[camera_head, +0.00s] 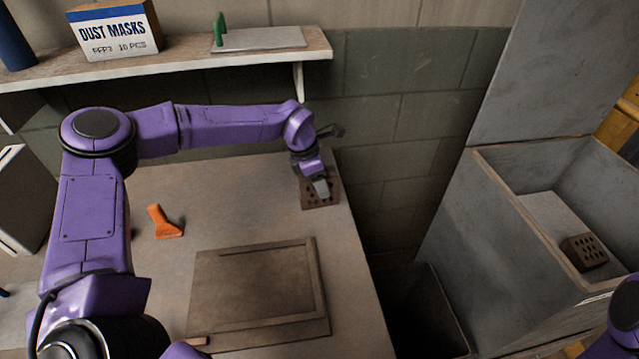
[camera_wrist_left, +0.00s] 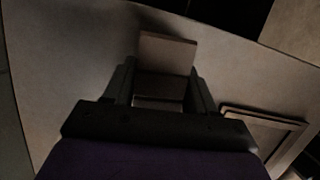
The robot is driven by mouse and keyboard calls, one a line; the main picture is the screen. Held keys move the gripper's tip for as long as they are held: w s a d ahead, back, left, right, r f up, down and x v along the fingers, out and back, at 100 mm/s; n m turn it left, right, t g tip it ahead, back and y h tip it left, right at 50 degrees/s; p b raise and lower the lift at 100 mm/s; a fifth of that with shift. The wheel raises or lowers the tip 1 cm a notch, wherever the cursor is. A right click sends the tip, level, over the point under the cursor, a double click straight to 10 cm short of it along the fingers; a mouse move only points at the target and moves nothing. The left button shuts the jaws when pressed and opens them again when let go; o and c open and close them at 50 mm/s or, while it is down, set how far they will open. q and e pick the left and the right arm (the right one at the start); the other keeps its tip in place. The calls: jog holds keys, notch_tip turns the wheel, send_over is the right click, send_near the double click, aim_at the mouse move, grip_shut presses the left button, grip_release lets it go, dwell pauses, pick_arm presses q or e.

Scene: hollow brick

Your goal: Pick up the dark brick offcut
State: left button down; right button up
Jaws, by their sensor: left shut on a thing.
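The dark brick offcut (camera_head: 333,192), brown with small holes in its face, is at the far right corner of the worktable. My left gripper (camera_head: 320,187) is shut on it, and the fingers cover part of its face. In the left wrist view the offcut (camera_wrist_left: 168,54) shows between the two fingers (camera_wrist_left: 160,88) and sticks out past their tips. I cannot tell whether it touches the table. My right gripper is out of view; only a purple part of that arm shows at the lower right.
An orange scraper-like tool (camera_head: 163,222) and a framed brown board (camera_head: 258,290) lie on the table. A shelf (camera_head: 180,64) with a dust mask box (camera_head: 113,30) runs above. At right, a grey bin (camera_head: 500,180) holds another holed brick (camera_head: 583,251). A dark gap lies between.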

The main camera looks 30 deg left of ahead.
pick_arm(q)
notch_tip(320, 180, up, 3)
jog(key=shift+s+r+b, duration=0.1)
jog(key=shift+r+b, duration=0.1)
jog(key=shift+b, duration=0.2)
jog(key=s+d+r+b, duration=0.3)
jog(key=s+r, duration=0.6)
jog(key=s, duration=0.4)
jog(key=shift+s+r+b, duration=0.25)
jog(key=shift+b, duration=0.05)
